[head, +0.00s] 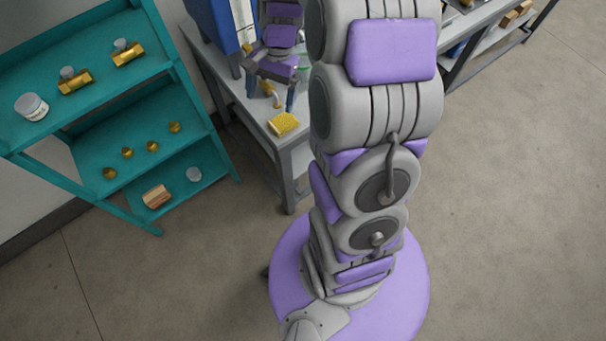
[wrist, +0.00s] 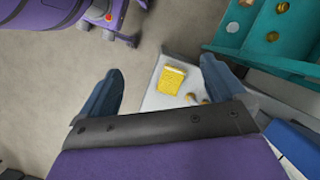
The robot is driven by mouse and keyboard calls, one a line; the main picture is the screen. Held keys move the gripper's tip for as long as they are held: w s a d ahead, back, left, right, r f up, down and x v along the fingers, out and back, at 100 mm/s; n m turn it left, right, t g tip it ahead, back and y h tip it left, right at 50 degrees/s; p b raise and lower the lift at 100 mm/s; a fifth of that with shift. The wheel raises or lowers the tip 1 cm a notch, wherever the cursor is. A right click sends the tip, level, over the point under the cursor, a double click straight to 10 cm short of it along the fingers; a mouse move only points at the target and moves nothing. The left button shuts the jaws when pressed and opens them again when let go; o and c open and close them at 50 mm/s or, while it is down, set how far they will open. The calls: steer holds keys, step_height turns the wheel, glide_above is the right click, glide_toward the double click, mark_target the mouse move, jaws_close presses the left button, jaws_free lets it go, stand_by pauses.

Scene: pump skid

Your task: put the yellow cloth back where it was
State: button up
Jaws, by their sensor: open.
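The yellow cloth (head: 284,123), a small folded-looking piece, lies on the near end of the grey bench (head: 254,105), close to its edge. It also shows in the wrist view (wrist: 171,80), between and beyond the fingers. My gripper (head: 270,96) is above the bench, a little behind the cloth in the head view. Its two blue-grey fingers are spread, with nothing held; the wrist view shows the same open gripper (wrist: 162,68). The cloth appears apart from both fingers.
A small brass piece (wrist: 190,97) lies beside the cloth on the bench. A blue box (head: 210,22) stands farther back. At left, a teal shelf (head: 105,68) holds brass fittings, a white jar (head: 31,107) and a wooden block (head: 157,196). Floor at right is clear.

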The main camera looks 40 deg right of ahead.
steer(key=s+a+r+n+h, duration=0.1)
steer(key=s+a+r+n, duration=0.1)
steer(key=s, duration=0.6)
steer(key=s+a+r+n+h, duration=0.1)
steer(key=s+a+r+n, duration=0.2)
steer(key=s, duration=0.6)
steer(key=s+a+r+n+h, duration=0.1)
steer(key=s+a+r+n, duration=0.1)
steer(key=s+n, duration=0.4)
steer(key=s+a, duration=0.1)
steer(key=s, duration=0.2)
steer(key=shift+a+r, duration=0.35)
steer(key=shift+r, duration=0.05)
